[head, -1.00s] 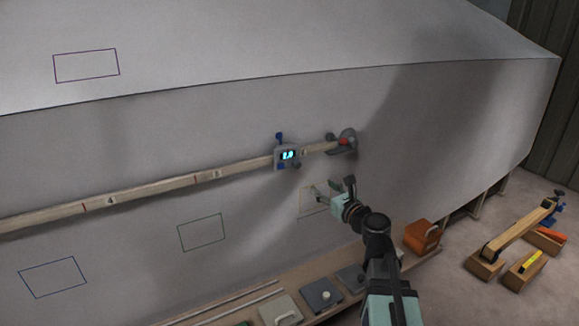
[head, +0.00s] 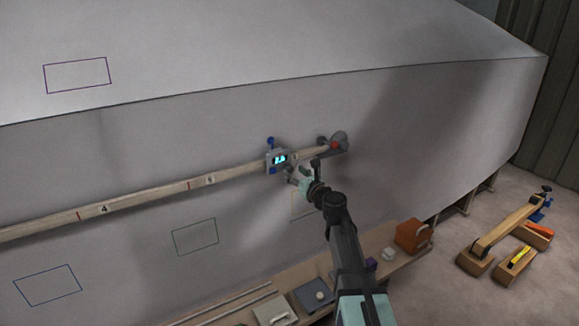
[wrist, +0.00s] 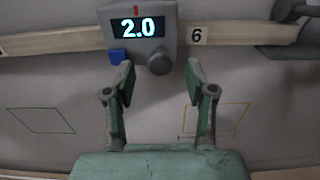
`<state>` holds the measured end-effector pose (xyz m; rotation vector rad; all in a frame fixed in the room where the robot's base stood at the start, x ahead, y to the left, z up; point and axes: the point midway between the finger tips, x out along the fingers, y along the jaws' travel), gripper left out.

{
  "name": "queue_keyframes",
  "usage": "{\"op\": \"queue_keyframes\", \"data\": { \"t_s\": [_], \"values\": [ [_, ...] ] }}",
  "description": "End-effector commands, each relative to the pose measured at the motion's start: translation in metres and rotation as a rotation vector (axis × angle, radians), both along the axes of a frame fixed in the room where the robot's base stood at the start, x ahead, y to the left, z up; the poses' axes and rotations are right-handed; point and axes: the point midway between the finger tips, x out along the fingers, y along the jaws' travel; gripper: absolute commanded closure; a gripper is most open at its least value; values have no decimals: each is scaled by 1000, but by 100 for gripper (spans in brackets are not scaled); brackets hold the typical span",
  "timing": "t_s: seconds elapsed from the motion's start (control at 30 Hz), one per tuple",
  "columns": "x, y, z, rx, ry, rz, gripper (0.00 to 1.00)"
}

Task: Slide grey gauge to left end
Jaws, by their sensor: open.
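The grey gauge (head: 279,160) sits on the long wooden batten (head: 135,200) fixed along the hull, near the batten's right end. In the wrist view the gauge (wrist: 139,34) shows a lit "2.0" display, with a blue button and a round grey knob at its lower edge. My gripper (head: 302,176) is just below and right of the gauge in the head view. In the wrist view my gripper (wrist: 160,85) is open, its two green-padded fingers pointing up toward the gauge's underside. The knob lies ahead between the fingertips. I cannot tell whether a finger touches it.
A clamp with a red part (head: 336,145) holds the batten's right end. The batten is marked with numbers and red lines and looks clear leftward. A bench (head: 380,245) below carries an orange box (head: 412,235) and pads. Wooden blocks (head: 510,225) lie on the floor at right.

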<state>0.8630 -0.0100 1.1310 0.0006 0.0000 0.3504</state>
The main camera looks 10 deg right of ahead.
Motion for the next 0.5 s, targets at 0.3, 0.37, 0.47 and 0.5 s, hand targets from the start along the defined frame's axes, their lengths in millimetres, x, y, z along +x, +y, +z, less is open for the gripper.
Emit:
{"op": "queue_keyframes", "data": {
  "t_s": [0.3,0.37,0.47,0.5],
  "values": [
    [35,13,1,0,0,0,45],
    [37,13,0,0,0,0,45],
    [38,14,0,0,0,0,45],
    [38,14,0,0,0,0,45]
  ]
}}
